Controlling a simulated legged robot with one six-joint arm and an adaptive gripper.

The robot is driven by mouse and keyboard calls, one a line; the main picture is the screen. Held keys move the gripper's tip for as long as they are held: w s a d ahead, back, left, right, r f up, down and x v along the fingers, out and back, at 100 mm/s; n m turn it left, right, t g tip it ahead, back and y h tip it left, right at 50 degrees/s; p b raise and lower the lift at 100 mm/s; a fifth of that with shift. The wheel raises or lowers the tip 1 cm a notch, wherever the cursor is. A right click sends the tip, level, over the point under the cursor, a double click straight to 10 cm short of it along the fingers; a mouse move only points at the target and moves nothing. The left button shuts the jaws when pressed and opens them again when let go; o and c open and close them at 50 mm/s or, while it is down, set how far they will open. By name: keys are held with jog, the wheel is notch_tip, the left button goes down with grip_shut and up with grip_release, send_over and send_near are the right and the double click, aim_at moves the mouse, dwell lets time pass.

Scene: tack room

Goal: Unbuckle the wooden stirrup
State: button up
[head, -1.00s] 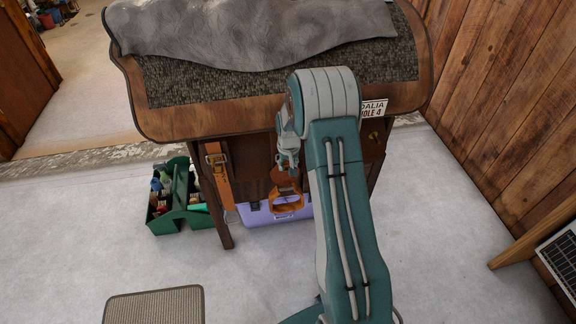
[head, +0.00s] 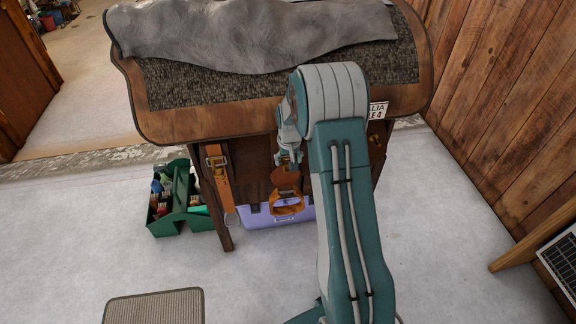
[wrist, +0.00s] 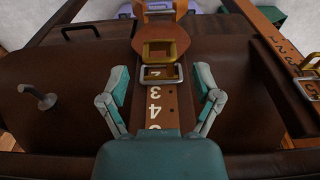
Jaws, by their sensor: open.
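The wooden stirrup (head: 286,203) hangs below the saddle stand in the head view, in front of the purple box. In the wrist view its leather strap (wrist: 155,107) carries printed numbers and runs through a silver buckle (wrist: 161,73). A brass-coloured square keeper (wrist: 163,50) lies just beyond the buckle, on a rounded leather piece (wrist: 160,28). My gripper (wrist: 161,84) is open, with one finger on each side of the strap and buckle and a gap on both sides. In the head view my gripper (head: 289,157) is small and partly hidden by my arm.
A second strap with a brass buckle (head: 216,161) hangs to the left, by a stand leg. A green tote (head: 180,222) and the purple box (head: 262,217) sit on the floor. A wooden wall (head: 510,110) stands at right. The floor in front is mostly clear.

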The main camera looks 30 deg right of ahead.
notch_tip(320, 180, up, 8)
jog(key=shift+s+a+r, duration=0.2)
jog(key=shift+s, duration=0.25)
